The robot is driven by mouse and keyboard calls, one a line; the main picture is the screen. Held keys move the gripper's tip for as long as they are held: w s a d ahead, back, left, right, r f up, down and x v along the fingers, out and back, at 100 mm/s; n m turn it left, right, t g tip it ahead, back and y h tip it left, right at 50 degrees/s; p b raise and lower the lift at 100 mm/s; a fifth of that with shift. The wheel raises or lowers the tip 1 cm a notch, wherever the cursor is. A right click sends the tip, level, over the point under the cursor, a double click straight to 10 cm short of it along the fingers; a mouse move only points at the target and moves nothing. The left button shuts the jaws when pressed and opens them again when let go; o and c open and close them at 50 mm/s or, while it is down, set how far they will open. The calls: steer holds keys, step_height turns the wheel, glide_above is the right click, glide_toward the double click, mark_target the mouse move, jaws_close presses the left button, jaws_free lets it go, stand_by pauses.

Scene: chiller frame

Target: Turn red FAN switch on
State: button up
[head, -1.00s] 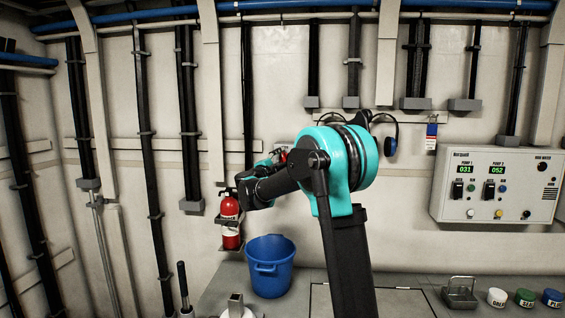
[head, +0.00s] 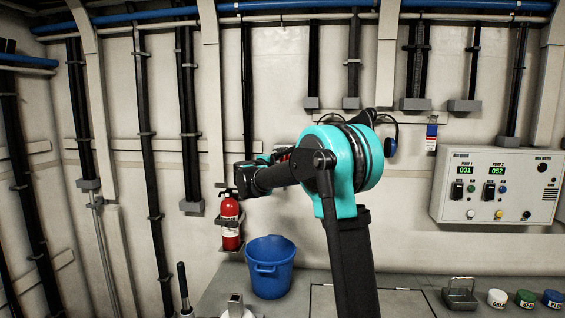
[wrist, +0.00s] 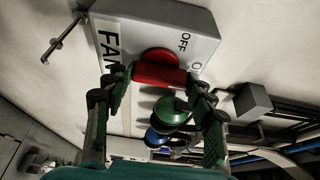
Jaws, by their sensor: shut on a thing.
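The red FAN switch (wrist: 160,75) is on a pale box (wrist: 185,25) in the wrist view. The box face carries the words FAN and OFF and a partly hidden label starting with O. The switch has a round red base and a red bar handle, which lies across the picture. My gripper (wrist: 157,82) is shut on this handle, with one finger at each end of it. In the head view my arm hides most of the switch and gripper; a small red patch (head: 284,154) shows just above my forearm.
A green round thing (wrist: 172,108) and a blue one (wrist: 156,137) show below the switch in the wrist view. A fire extinguisher (head: 230,222) and blue bucket (head: 270,270) are below my forearm. A pump panel (head: 495,187) is on the wall at right.

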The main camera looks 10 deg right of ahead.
steer(key=o, duration=1.2)
steer(key=shift+c, duration=0.2)
steer(key=v, duration=1.2)
